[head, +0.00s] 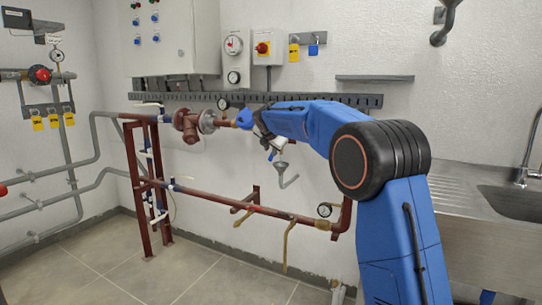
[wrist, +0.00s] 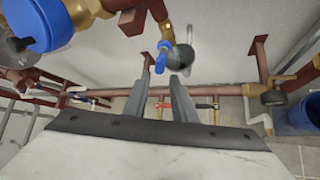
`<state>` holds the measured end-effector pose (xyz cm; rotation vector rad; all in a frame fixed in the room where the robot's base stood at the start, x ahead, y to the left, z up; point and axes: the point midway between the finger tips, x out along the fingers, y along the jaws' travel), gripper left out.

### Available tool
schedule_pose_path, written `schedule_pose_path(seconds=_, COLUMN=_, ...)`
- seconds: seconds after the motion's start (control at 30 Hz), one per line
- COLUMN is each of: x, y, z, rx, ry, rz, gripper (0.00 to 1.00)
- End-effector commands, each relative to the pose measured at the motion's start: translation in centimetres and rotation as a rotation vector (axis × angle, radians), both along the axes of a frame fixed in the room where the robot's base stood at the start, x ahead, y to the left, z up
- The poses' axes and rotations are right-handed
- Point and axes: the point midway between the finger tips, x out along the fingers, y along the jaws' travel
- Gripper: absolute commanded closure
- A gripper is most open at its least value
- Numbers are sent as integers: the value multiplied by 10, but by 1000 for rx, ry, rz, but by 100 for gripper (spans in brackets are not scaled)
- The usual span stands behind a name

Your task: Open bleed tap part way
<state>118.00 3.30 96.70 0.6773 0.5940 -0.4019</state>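The bleed tap has a small blue lever (wrist: 161,59) on a brass body (wrist: 167,33), near the top middle of the wrist view. A grey round cup or funnel (wrist: 181,57) sits right beside it. My gripper (wrist: 162,78) points at the tap with its two grey fingers apart. The blue lever shows in line with the gap, at or just beyond the fingertips; I cannot tell whether a finger touches it. In the head view a small blue piece (head: 271,155) shows beside a grey funnel with a bent pipe (head: 285,175).
A large blue cap (wrist: 45,20) on brass pipework is at the upper left of the wrist view. A brown pipe (wrist: 230,90) runs behind the fingers. A blue bucket (wrist: 301,112) stands at the right. A steel sink (head: 515,200) is on the right in the head view.

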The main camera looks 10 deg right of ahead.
Motion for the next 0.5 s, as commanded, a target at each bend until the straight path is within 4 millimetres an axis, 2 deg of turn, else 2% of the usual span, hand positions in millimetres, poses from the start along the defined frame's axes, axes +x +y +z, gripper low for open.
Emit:
schedule_pose_path(seconds=0.23, x=-37, y=8, z=31, rx=0, ry=-1, rz=0, gripper=76)
schedule_pose_path(seconds=0.5, x=-59, y=13, z=48, rx=0, ry=1, rz=0, gripper=76)
